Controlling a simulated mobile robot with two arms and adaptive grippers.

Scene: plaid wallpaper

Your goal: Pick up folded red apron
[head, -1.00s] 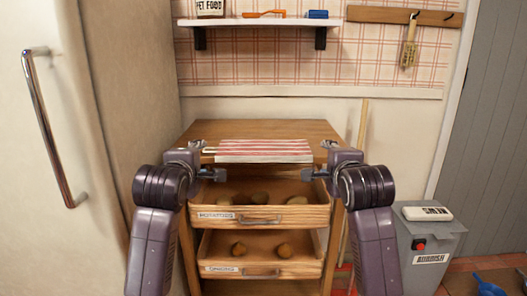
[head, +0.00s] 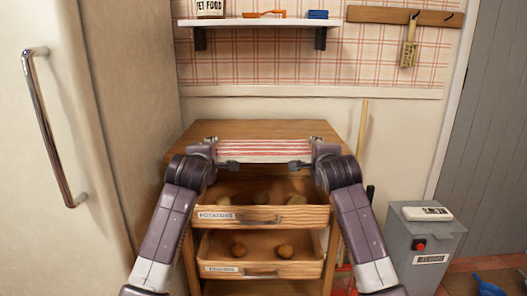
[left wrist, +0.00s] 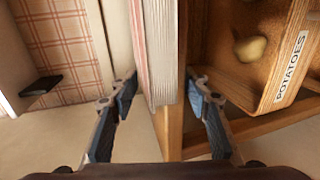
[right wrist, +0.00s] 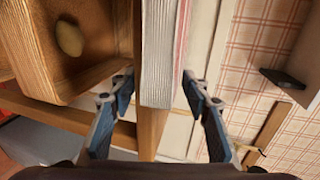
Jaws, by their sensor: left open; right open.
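The folded red and white striped apron (head: 263,147) lies flat on top of the wooden cabinet (head: 262,128), its thick folded edge at the front. My left gripper (head: 223,153) is open at the apron's left end. In the left wrist view the apron's edge (left wrist: 158,50) lies between the two spread fingers (left wrist: 160,92), with gaps beside it. My right gripper (head: 304,152) is open at the right end. In the right wrist view the apron (right wrist: 160,60) also lies between the spread fingers (right wrist: 157,86). Neither gripper is closed on it.
Below the apron, a pulled-out drawer of potatoes (head: 299,215) and a lower drawer (head: 302,268) stick out. A fridge (head: 100,120) stands at left. A grey bin (head: 428,240) stands at right. A wall shelf (head: 262,22) hangs above.

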